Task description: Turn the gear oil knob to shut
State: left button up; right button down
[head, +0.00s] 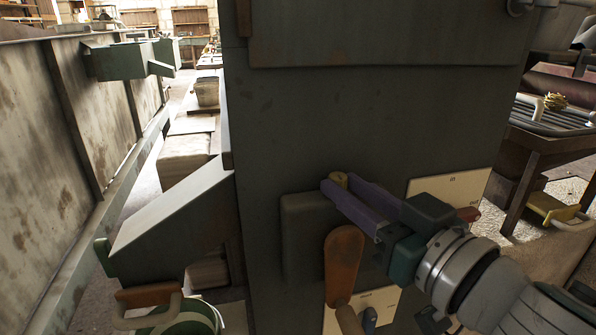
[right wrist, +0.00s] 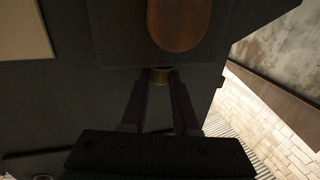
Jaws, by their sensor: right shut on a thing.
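No label naming the gear oil knob is readable. My left gripper is not in view.
A cream plate (head: 450,187) with small lettering is behind my right gripper, with a red part near it. Another cream plate (head: 385,303) is below the lever. A sloped grey housing (head: 170,215) juts out at left. A table (head: 553,125) stands at right.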

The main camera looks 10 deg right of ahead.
jog(key=c, duration=0.7)
grip_release()
jog(key=v, duration=1)
